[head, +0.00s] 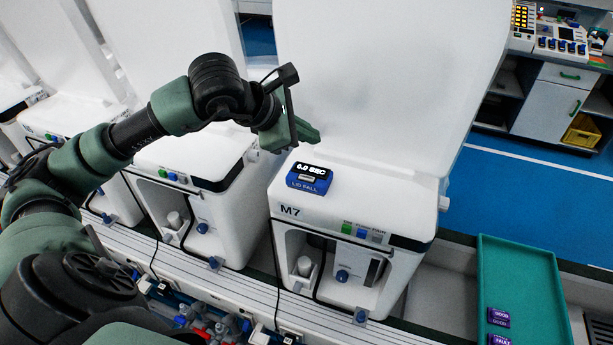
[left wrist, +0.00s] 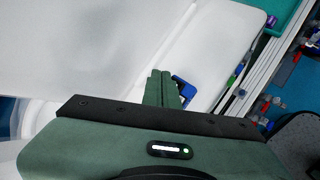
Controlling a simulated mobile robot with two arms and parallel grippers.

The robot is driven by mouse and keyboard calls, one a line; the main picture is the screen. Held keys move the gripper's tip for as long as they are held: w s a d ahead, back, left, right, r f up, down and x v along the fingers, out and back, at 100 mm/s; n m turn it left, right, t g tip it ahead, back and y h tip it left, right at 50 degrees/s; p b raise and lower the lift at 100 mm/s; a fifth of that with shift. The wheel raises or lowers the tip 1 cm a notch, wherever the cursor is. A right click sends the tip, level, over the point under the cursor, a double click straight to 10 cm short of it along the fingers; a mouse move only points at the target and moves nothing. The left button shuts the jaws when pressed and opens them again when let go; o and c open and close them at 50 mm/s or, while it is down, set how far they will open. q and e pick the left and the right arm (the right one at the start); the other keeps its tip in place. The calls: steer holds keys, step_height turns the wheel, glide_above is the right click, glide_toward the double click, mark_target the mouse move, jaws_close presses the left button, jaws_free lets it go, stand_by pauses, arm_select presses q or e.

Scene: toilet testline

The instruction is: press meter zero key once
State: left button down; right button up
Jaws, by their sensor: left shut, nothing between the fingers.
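The meter (head: 309,177) is a small blue box marked "LID FALL" with a display reading about "0.0 SEC". It sits on top of the white unit M7 (head: 285,192). A pale key (head: 307,178) shows on its face below the display. My left gripper (head: 312,137) is shut and empty, just behind and above the meter, apart from it in the head view. In the left wrist view the shut fingers (left wrist: 160,88) partly cover the blue meter (left wrist: 186,90); the key is hidden there. My right gripper is not in view.
A tall white lid (head: 390,80) stands upright behind the meter, close to my left gripper. Similar white units (head: 190,155) stand to the left. A green tray (head: 520,290) with small purple tags lies at the right. A cabinet (head: 550,95) stands at the back right.

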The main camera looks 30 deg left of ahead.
arm_select(q)
steer(key=shift+a+r+y, duration=0.15)
steer(key=shift+a+y, duration=0.25)
steer(key=shift+a, duration=0.35)
steer(key=b, duration=0.6)
glide_above(307, 178)
steer(key=f, duration=0.8)
steer(key=shift+s+a+f, duration=0.1)
steer(key=shift+s+a, duration=0.15)
steer(key=shift+s, duration=0.15)
steer(key=shift+f, duration=0.35)
stand_by(0.4)
